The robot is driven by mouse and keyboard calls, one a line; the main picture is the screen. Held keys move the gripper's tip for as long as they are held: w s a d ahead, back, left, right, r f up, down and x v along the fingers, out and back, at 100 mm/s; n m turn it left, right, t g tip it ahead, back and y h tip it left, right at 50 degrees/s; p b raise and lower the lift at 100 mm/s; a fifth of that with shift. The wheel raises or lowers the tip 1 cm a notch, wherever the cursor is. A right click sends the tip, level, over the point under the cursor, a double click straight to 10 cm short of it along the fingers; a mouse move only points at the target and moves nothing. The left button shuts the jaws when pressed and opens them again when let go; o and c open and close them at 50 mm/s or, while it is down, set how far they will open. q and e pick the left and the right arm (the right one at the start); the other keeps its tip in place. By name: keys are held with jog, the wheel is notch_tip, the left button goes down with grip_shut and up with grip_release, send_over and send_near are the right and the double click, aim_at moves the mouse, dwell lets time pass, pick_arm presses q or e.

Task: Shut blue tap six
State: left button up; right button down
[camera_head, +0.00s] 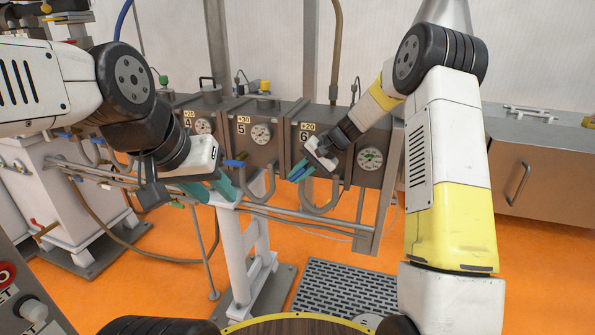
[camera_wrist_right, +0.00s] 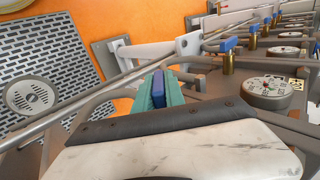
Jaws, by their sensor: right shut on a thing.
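The box marked 6 (camera_head: 308,128) stands at the right end of the row of grey boxes. My right gripper (camera_head: 300,172) is in front of its lower left side, with its teal fingers closed on the blue tap handle (camera_wrist_right: 158,88). In the right wrist view, the blue handle shows between the teal fingertips (camera_wrist_right: 159,90) of that gripper. The tap's body is mostly hidden by the fingers. My left gripper (camera_head: 212,188) hangs to the left, in front of the lower part of boxes 4 and 5, with its teal fingers apart and nothing seen between them.
Another blue handle (camera_head: 235,163) sits under the box marked 5 (camera_head: 243,128), close to my left gripper. Pipes (camera_head: 310,222) run below the boxes. A dark floor grating (camera_head: 345,287) lies in front. A brown cabinet (camera_head: 545,180) stands at the right. Orange floor is open between.

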jog(key=t+y, duration=0.1)
jog(key=y, duration=0.4)
jog(key=shift+w+d+t, duration=0.1)
jog(key=shift+t, duration=0.3)
jog(key=shift+t+y, duration=0.6)
jog(key=shift+y, duration=1.5)
jog(key=shift+r, duration=0.1)
jog(key=c, duration=1.4)
grip_release()
